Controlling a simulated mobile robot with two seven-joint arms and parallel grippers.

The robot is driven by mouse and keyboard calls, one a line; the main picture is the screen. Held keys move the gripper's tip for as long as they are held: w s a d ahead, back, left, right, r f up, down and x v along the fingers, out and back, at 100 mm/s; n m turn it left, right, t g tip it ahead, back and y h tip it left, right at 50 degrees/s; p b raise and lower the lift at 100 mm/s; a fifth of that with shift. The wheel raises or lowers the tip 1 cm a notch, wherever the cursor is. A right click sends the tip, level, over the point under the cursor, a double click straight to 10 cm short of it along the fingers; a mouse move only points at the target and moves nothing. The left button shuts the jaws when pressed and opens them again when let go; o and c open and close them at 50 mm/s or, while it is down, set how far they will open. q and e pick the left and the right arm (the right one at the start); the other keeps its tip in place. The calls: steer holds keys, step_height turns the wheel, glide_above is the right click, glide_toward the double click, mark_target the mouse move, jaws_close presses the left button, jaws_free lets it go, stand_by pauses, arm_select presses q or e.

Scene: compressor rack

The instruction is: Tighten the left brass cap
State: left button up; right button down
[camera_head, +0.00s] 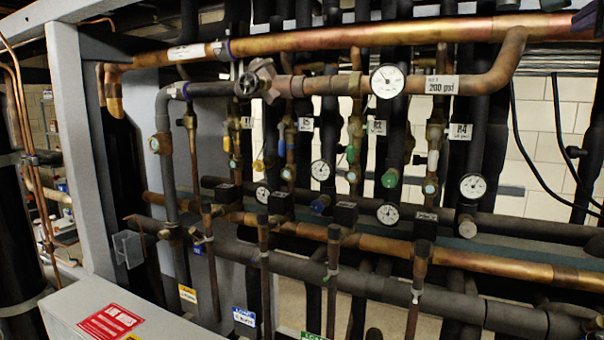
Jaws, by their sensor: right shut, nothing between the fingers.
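Several small round brass fittings with pale faces sit on the pipework. One brass fitting (160,144) is on the left vertical pipe, and a round brass-coloured cap (467,228) is below a gauge at the right. I cannot tell which one is the left brass cap. My left gripper is not in view.
A long copper pipe (330,38) crosses the top. A handwheel valve (258,80) and a large gauge (387,81) sit below it. Vertical pipes crowd the middle. A grey post (80,140) stands left, and a grey box (65,303) is at lower left.

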steer(key=shift+s+d+r, duration=0.2)
steer(key=shift+d, duration=0.1)
stand_by(0.9)
steer(key=shift+r+p, duration=0.15)
steer(key=shift+p, duration=0.3)
